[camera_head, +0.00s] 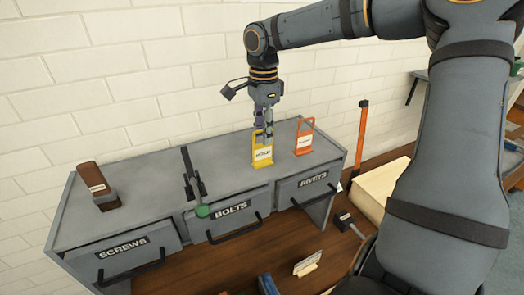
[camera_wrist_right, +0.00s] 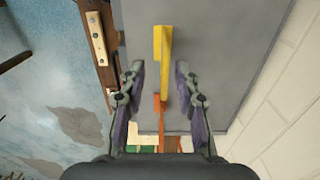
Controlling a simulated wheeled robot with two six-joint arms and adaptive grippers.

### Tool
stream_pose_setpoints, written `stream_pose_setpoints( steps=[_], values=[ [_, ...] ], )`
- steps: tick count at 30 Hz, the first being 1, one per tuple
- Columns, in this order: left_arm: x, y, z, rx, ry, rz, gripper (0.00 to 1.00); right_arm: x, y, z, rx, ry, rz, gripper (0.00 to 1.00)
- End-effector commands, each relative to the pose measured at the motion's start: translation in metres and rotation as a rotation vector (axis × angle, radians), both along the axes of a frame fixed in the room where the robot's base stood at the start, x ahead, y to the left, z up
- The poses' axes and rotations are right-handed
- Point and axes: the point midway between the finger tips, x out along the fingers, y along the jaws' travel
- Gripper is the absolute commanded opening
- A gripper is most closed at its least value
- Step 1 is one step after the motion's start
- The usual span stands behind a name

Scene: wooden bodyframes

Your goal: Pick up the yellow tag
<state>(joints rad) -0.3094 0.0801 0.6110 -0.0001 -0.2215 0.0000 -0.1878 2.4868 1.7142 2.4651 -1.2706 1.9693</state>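The yellow tag (camera_head: 262,154) stands upright on the grey top of the drawer cabinet, behind the BOLTS and RIVETS drawers. It has a white label and a handle opening at its top. My right gripper (camera_head: 264,138) points down at the tag's top and partly covers it. In the right wrist view the gripper (camera_wrist_right: 160,72) is open, its two fingers apart on either side of the yellow tag (camera_wrist_right: 165,52), which shows edge-on between them. I cannot tell whether a finger touches it. My left gripper is not in view.
An orange tag (camera_head: 304,137) stands close to the right of the yellow one. A black tool (camera_head: 190,176) and a brown block in a holder (camera_head: 92,178) are farther left on the cabinet (camera_head: 145,180). A white brick wall (camera_head: 120,85) is behind.

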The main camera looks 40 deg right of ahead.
Motion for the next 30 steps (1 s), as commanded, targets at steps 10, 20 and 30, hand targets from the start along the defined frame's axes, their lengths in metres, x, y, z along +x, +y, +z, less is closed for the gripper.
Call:
stream_pose_setpoints(
  steps=[10,20,30],
  values=[
    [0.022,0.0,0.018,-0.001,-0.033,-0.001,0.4,-0.001,0.0,-0.022,0.003,0.004,0.001,0.32],
    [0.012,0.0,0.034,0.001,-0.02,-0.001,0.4,0.0,-0.002,-0.065,0.0,0.0,0.0,0.32],
    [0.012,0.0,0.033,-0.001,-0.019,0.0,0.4,0.0,-0.002,-0.066,0.0,-0.001,0.0,0.08]
  ],
)
